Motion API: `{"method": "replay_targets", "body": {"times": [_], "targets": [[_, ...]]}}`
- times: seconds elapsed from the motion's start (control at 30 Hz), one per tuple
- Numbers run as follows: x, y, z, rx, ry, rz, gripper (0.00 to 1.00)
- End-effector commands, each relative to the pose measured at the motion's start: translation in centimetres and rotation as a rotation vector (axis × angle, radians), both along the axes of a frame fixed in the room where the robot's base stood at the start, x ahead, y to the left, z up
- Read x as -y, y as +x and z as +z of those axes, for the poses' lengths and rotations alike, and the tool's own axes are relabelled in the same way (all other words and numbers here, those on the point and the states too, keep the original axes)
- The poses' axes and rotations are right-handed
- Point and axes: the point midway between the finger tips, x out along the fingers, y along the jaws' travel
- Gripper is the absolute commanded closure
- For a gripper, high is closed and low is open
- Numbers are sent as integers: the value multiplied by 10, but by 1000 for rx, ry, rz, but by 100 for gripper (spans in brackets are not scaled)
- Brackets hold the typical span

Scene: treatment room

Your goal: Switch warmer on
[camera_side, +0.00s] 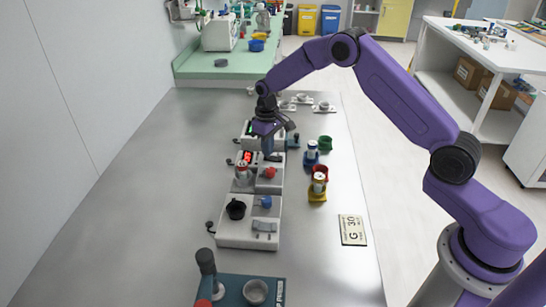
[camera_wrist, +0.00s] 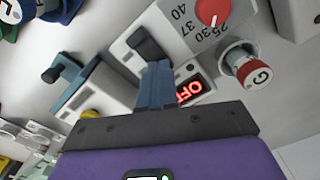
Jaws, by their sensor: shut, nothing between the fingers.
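The warmer (camera_wrist: 205,40) is a white unit with a red dial knob (camera_wrist: 211,12) beside printed numbers. In the side view the warmer's red knob (camera_side: 270,173) and lit display (camera_side: 247,156) show mid-table. My gripper (camera_wrist: 156,68) is shut and empty, pointing down over the warmer next to the switch. Whether the fingertips touch it I cannot tell. A jar marked G (camera_wrist: 243,66) with a red ring stands beside the display.
A white device with a black cup (camera_side: 236,209) and blue knob stands nearer, and another white device (camera_side: 250,134) beyond. Blue, yellow, red and green holders (camera_side: 317,190) stand to the right. A sign reading G 30 (camera_side: 353,230) lies on the metal table. The table's left side is clear.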

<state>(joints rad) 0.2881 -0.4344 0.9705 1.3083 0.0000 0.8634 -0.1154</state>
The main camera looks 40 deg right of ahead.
Motion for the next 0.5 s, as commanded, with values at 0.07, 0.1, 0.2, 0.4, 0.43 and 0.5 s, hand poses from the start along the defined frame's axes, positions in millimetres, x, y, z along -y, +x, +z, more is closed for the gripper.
{"method": "replay_targets", "body": {"times": [0.07,0.1,0.2,0.4,0.43,0.5], "targets": [[0,0,-1,0,0,0,100],[0,0,-2,0,0,0,100],[0,0,-3,0,0,0,100],[0,0,-5,0,0,0,100],[0,0,-6,0,0,0,100],[0,0,-7,0,0,0,100]]}}
